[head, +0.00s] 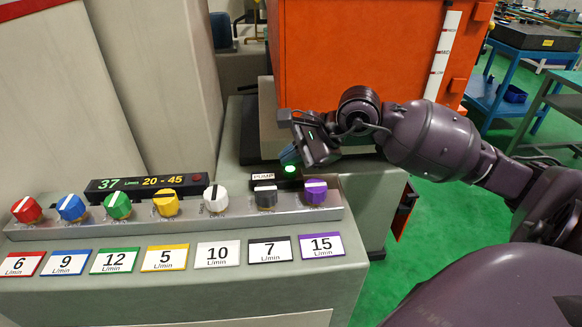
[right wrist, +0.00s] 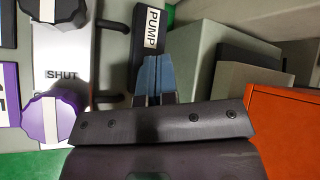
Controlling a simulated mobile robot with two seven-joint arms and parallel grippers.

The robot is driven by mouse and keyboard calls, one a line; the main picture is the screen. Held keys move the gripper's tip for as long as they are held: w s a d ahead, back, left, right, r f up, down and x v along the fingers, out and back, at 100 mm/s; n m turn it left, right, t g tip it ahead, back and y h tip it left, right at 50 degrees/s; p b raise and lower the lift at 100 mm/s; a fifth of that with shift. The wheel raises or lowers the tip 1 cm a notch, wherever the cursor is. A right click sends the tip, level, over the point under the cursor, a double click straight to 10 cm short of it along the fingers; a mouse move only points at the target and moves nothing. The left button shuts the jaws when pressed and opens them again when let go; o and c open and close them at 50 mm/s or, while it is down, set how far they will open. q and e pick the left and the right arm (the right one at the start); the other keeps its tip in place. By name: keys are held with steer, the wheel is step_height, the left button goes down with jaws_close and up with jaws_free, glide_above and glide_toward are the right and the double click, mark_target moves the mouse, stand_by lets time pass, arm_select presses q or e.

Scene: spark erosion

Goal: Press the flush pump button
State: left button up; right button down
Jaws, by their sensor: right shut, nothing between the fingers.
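The pump button appears as a small glowing green spot (head: 291,169) beside the PUMP label (head: 264,177), at the back right of the knob panel. My right gripper (head: 288,155) is shut and empty, its blue fingertips just above and beside the green glow in the head view. Whether they touch it cannot be told. In the right wrist view the shut fingertips (right wrist: 153,62) are close to the PUMP label (right wrist: 149,32). My left gripper is not in view.
A row of coloured knobs (head: 118,204) with number plates (head: 115,259) runs along the panel. A display (head: 147,185) reading 37 and 20 - 45 stands behind it. An orange tank (head: 350,45) rises behind my right arm. Green floor (head: 440,235) lies to the right.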

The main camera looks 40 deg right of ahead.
mark_target(291, 171)
steer(key=shift+r, duration=0.3)
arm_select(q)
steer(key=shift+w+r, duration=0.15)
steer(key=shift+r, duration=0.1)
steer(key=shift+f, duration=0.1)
arm_select(e)
steer(key=shift+r, duration=0.1)
steer(key=shift+r+p, duration=0.35)
steer(key=shift+r, duration=1)
steer(key=shift+r+p, duration=0.65)
steer(key=shift+r, duration=0.4)
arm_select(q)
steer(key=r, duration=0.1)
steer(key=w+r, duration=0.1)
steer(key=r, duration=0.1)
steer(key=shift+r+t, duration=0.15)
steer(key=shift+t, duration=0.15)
